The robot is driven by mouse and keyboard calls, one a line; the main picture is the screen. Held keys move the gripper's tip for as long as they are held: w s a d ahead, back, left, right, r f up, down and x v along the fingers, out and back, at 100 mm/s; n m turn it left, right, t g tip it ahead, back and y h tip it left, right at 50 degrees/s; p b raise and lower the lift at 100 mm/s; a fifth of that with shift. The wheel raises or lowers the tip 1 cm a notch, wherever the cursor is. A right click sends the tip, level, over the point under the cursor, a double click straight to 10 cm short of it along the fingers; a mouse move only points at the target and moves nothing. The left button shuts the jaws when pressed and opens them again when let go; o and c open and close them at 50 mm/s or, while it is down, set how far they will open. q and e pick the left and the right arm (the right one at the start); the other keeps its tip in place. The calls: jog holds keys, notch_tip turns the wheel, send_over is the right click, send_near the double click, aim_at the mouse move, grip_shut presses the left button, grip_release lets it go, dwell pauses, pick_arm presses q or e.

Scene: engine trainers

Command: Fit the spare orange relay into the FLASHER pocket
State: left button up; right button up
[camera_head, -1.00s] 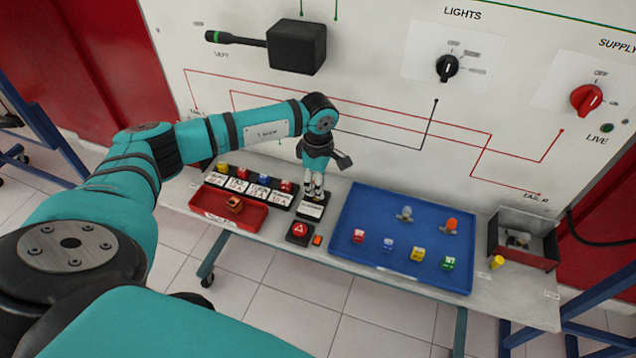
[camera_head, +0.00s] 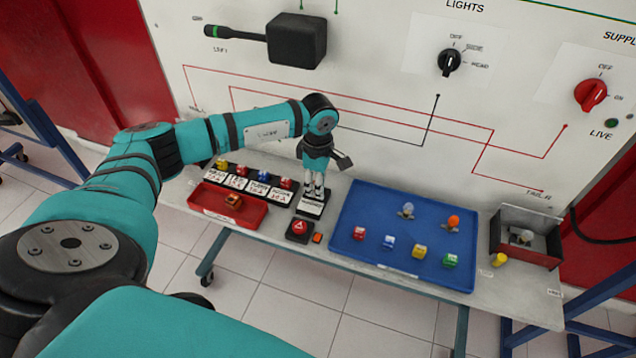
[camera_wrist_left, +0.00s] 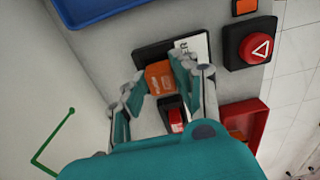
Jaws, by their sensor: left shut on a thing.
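My left gripper (camera_head: 314,191) points down over the black FLASHER pocket (camera_head: 309,209) at the right end of the fuse row. In the left wrist view my gripper (camera_wrist_left: 157,76) is shut on an orange relay (camera_wrist_left: 159,77), with one finger on each side. The relay is at the black pocket (camera_wrist_left: 145,54), beside its white label (camera_wrist_left: 190,46), partly covered by a finger. I cannot tell how deep the relay sits. Another orange-brown block (camera_head: 234,201) lies in the red tray (camera_head: 258,217). My right gripper is not in view.
Coloured fuses (camera_head: 264,175) stand close left of the pocket. A red hazard button (camera_head: 299,227) and small orange block (camera_head: 317,239) lie in front. The blue tray (camera_head: 375,200), holding bulbs and fuses, is close right. The upright panel (camera_head: 380,100) rises behind.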

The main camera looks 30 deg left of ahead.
pick_arm(q)
jog(key=shift+f+b, duration=0.45)
dwell(0.4)
dwell(0.3)
jog(key=o, duration=1.6)
jog(key=shift+c, duration=0.2)
jog(key=shift+r, duration=0.1)
jog(key=shift+r+p, duration=2.55)
jog(key=shift+r, duration=1.4)
